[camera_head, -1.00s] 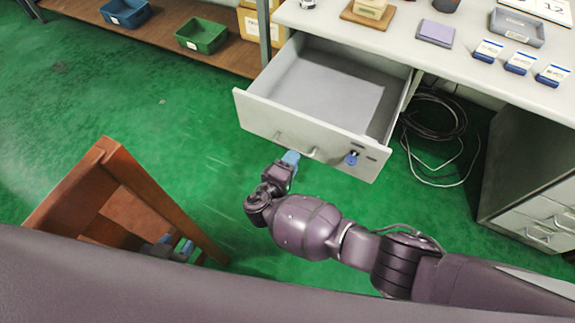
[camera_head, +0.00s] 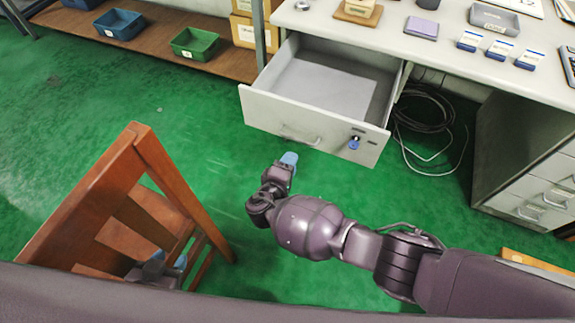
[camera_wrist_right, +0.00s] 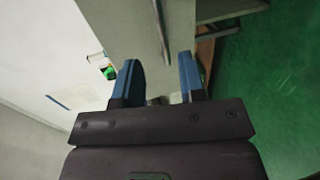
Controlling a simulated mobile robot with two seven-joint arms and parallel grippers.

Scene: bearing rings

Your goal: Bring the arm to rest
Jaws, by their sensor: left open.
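My right arm reaches in from the right in the head view. Its gripper (camera_head: 289,158) is just below the front of the open drawer (camera_head: 262,112), near the drawer handle (camera_head: 298,139). In the right wrist view, the blue fingers of this gripper (camera_wrist_right: 160,82) stand apart with nothing clearly held between them, and the pale drawer front (camera_wrist_right: 165,40) lies beyond. My left gripper (camera_head: 168,262) is at the lower left, partly hidden by the wooden chair (camera_head: 140,185); its blue fingertips are apart.
The desk (camera_head: 420,50) carries a grey tray (camera_head: 494,18), several small blue-and-white boxes and a purple pad (camera_head: 421,27). A blue key (camera_head: 354,143) is in the drawer front. Cables (camera_head: 425,110) lie beneath the desk. A low shelf (camera_head: 150,45) holds bins. Green floor is clear between chair and shelf.

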